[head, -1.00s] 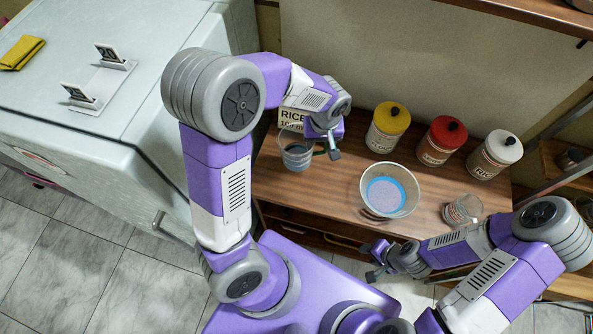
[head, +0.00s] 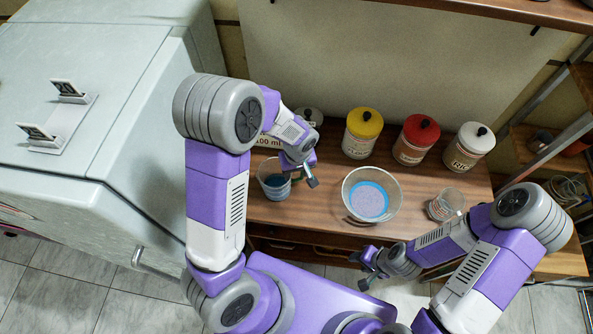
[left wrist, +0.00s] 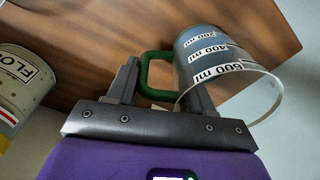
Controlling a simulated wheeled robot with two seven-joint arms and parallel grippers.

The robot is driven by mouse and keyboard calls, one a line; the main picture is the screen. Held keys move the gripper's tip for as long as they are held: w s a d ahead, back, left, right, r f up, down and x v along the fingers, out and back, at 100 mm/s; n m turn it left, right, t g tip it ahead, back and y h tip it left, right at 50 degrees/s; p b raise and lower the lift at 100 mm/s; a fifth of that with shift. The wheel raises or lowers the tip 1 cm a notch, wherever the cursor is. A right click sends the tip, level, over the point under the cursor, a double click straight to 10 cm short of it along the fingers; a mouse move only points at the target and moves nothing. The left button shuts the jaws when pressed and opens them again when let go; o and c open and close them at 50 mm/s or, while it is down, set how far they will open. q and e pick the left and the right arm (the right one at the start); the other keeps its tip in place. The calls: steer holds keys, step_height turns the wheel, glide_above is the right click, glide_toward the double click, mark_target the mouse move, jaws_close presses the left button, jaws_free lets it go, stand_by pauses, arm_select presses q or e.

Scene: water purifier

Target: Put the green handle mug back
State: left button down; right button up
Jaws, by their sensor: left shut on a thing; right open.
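The green handle mug is a clear measuring cup (head: 273,182) with bluish contents, at the left end of the wooden counter in the head view. In the left wrist view its marked wall (left wrist: 215,60) and green handle (left wrist: 143,72) show. My left gripper (head: 312,180) is shut on this handle, which lies between its fingers (left wrist: 160,88). The mug looks roughly upright. I cannot tell whether its base touches the counter. My right gripper (head: 362,272) is open and empty in front of the counter. My left arm partly hides a label behind the mug.
A glass bowl with a blue ring (head: 347,200) stands right of the mug. Yellow (head: 361,138), red (head: 413,145) and white (head: 464,152) jars line the back. A second clear cup (head: 446,204) is at the right. A pale cabinet (head: 90,140) stands left. Wood between mug and bowl is bare.

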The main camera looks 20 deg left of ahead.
arm_select(q)
steer(key=shift+r, duration=0.1)
steer(key=shift+f, duration=0.2)
steer(key=shift+c, duration=2.2)
jaws_free()
steer(key=shift+r, duration=0.1)
steer(key=shift+r, duration=0.2)
step_height(320, 180, up, 12)
steer(key=p, duration=0.2)
steer(key=shift+s+d, duration=0.4)
steer(key=shift+f, duration=0.15)
